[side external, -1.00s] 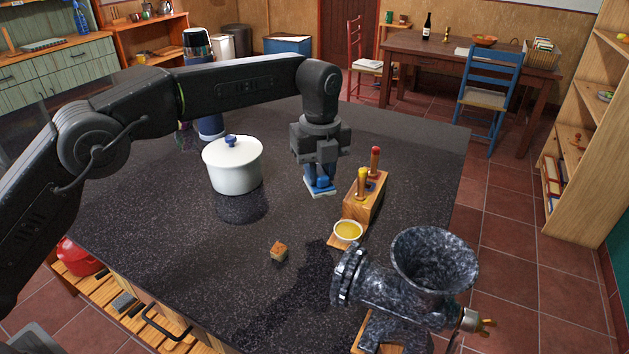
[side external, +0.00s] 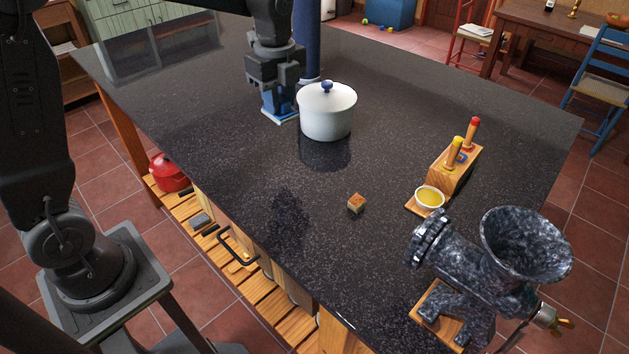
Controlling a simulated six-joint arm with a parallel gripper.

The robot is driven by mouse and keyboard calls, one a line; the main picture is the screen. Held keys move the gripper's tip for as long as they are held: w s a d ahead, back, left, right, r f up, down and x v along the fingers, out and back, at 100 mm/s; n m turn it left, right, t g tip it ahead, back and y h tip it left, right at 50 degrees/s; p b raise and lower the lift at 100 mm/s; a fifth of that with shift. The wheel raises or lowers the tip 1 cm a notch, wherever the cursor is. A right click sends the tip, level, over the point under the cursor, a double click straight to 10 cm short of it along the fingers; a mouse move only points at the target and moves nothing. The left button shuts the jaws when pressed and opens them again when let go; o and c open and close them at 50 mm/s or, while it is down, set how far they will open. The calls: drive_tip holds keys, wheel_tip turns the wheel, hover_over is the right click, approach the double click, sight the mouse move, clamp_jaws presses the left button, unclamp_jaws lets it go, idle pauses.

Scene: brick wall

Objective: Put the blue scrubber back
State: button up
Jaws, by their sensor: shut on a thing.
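My gripper (side external: 278,98) points down at the left of the white pot, shut on the blue scrubber (side external: 281,119). The scrubber's blue handle is between the fingers and its pale flat base shows below them. The base is at or just above the dark countertop; I cannot tell whether it touches. A wooden block (side external: 465,172) stands to the right on the counter. It carries a red-topped handle (side external: 471,132) and a yellow-topped handle (side external: 453,152), with a small blue part (side external: 461,159) between them.
The white pot (side external: 327,118) with a blue lid knob stands just right of my gripper. A blue column (side external: 307,40) rises behind it. The middle counter is clear.

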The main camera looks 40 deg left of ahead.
drive_tip(key=s+a, duration=0.2)
drive_tip(key=s, duration=0.1)
drive_tip(key=n, duration=0.1)
hover_over(314, 183)
wheel_tip(314, 183, down, 8)
drive_tip(key=shift+a+r, duration=0.1)
drive_tip(key=shift+r, duration=0.15)
drive_tip(key=shift+f, duration=2.05)
drive_tip(key=shift+f, duration=0.15)
drive_tip(key=o, duration=0.8)
